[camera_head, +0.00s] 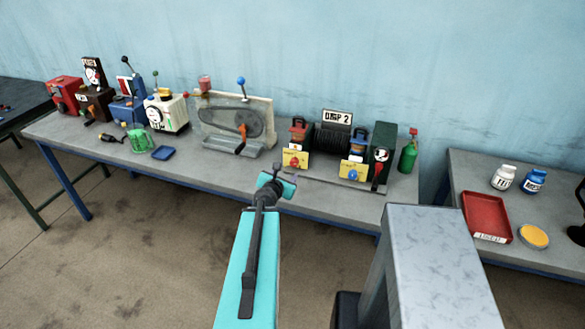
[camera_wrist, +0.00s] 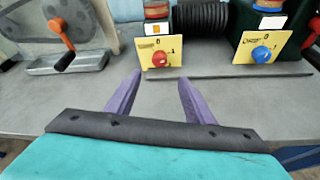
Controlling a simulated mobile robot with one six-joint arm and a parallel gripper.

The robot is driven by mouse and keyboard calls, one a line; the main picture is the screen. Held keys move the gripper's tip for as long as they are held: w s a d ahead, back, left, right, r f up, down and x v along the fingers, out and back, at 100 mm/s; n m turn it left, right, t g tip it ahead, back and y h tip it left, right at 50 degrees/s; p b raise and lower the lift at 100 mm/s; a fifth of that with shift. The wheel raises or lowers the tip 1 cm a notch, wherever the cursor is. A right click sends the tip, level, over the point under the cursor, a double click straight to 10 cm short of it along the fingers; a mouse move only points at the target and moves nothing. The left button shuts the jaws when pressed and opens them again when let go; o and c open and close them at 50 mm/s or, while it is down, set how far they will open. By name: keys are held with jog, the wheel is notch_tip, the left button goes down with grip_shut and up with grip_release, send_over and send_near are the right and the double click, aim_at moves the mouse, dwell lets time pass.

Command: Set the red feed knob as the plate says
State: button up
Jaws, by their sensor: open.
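The red feed knob (camera_head: 294,162) sits on a yellow dial card at the front of the oiler unit. In the wrist view the red knob (camera_wrist: 160,58) is just ahead of the fingertips, with a 0 above it and a 1 at its right. The white plate (camera_head: 337,116) above the unit appears to read "DRIP 2". My gripper (camera_head: 276,179) is in front of the card. In the wrist view my gripper (camera_wrist: 160,76) has its two purple fingers apart and empty, short of the knob. The knob's exact pointer direction is too small to tell.
A blue knob (camera_wrist: 261,54) on a second yellow card is to the right. A black ribbed cylinder (camera_wrist: 201,17) lies between the cards. An orange-handled crank (camera_wrist: 62,35) stands at left. A thin raised edge (camera_wrist: 230,76) crosses the grey bench before the cards.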

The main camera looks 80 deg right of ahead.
aim_at(293, 164)
jog(key=shift+b+x, duration=1.15)
jog(key=shift+b, duration=1.65)
jog(key=shift+d+f, duration=0.1)
jog(key=shift+d, duration=0.25)
jog(key=shift+p+x, duration=0.9)
jog(key=shift+x, duration=4.2)
jog(key=c, duration=1)
jog(key=shift+c, duration=0.2)
